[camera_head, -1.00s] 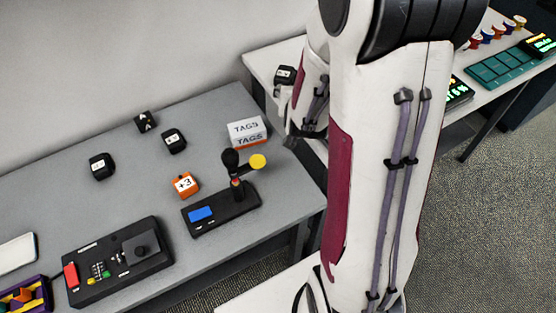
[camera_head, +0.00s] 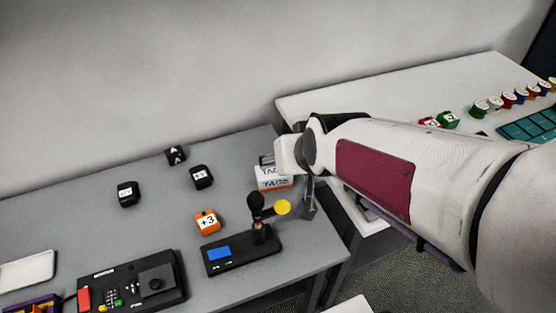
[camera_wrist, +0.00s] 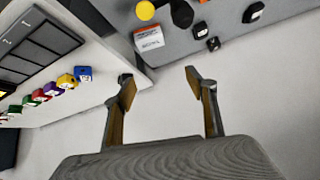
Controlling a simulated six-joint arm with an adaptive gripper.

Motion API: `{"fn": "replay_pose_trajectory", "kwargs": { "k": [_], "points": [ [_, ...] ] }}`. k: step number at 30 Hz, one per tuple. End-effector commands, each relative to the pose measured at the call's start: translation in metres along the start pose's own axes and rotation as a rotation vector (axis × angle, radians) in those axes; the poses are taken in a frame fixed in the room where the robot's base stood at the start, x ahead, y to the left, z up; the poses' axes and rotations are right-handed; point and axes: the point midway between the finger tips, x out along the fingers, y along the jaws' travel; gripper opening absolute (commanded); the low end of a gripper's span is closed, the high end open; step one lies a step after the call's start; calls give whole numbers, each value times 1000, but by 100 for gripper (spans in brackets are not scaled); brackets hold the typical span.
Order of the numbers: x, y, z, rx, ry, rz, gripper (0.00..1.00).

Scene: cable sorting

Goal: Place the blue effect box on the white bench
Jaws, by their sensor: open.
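Blue boxes show in the row on the white bench. One blue box (camera_wrist: 83,73) stands at the near end of the row in the wrist view, beside a yellow one. A small blue box (camera_head: 544,88) also shows at the far right in the head view. I cannot tell whether either is the effect box. The white bench (camera_head: 385,95) stands at the back right, and its edge shows in the wrist view (camera_wrist: 115,55). My gripper (camera_wrist: 160,78) is open with nothing between its fingers. In the head view it is partly hidden near the TAGS box.
The grey table (camera_head: 95,235) holds several black boxes, an orange +3 box (camera_head: 207,222), a TAGS box (camera_head: 273,178), a lever device (camera_head: 240,252) and a control panel (camera_head: 130,282). A teal pad (camera_head: 530,126) lies on the bench. My arm crosses the bench's front.

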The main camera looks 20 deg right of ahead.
Motion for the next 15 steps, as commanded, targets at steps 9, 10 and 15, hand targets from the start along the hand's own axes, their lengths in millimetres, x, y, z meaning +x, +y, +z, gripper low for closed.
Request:
{"fn": "replay_pose_trajectory", "kwargs": {
  "k": [9,10,15],
  "points": [
    [-60,-17,40,-104,-96,-31,56],
    [-66,-18,45,-113,-105,-33,56],
    [-95,-18,70,-161,-156,-35,56]
  ]
}}
